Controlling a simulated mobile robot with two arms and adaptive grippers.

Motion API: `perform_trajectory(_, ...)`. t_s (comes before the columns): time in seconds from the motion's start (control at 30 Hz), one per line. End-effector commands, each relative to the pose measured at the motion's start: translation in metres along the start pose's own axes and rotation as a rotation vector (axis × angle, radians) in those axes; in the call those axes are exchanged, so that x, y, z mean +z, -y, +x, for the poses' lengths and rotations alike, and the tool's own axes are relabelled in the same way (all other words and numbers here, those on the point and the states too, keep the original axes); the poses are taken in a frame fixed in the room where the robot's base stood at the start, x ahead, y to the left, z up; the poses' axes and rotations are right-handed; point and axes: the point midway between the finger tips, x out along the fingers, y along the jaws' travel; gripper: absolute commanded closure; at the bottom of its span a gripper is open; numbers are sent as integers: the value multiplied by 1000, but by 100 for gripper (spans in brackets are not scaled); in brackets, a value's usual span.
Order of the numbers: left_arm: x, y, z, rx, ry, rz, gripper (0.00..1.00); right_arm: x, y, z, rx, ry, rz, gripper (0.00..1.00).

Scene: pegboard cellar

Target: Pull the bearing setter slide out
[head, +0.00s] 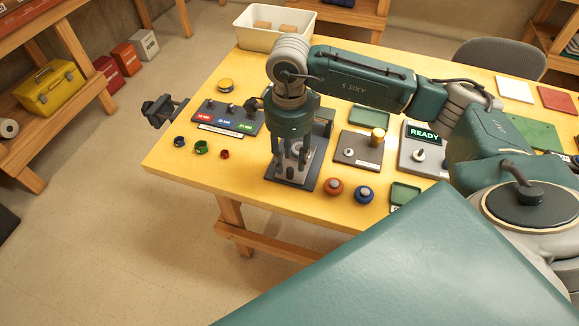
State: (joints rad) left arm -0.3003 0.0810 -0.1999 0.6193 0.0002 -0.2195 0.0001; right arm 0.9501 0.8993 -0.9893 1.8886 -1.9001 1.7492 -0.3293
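What looks like the bearing setter (308,181) is a dark base plate with a light grey part on it, near the front edge of the yellow table. My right gripper (290,168) points straight down over it. Its fingers stand apart and overlap the light grey part, hiding much of it. I cannot tell whether they grip the slide or only stand around it. The slide itself cannot be made out clearly. My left gripper is not in view.
Left on the yellow table (175,165) are a dark fixture with coloured labels (214,116) and small coloured rings (201,147). A brass-knobbed fixture (350,149), a READY unit (408,158), and orange (333,187) and blue (364,194) round pieces stand close right. A white bin (259,40) is behind.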

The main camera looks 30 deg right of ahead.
Motion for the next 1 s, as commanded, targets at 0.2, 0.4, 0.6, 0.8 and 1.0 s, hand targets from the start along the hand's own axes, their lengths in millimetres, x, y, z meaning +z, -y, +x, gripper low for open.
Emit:
perform_trajectory(0.2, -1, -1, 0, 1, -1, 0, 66, 1, 0, -46, -4, 2, -1, 66)
perform_trajectory(0.4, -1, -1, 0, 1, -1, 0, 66, 1, 0, -69, -1, 1, -1, 66)
perform_trajectory(0.6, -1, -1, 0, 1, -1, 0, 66, 0, -1, -73, 1, 0, -1, 66)
perform_trajectory(0.8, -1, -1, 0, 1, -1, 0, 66, 1, -1, -73, 1, 0, -1, 66)
perform_trajectory(1.0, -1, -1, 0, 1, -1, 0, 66, 1, -1, -72, 1, 0, -1, 66)
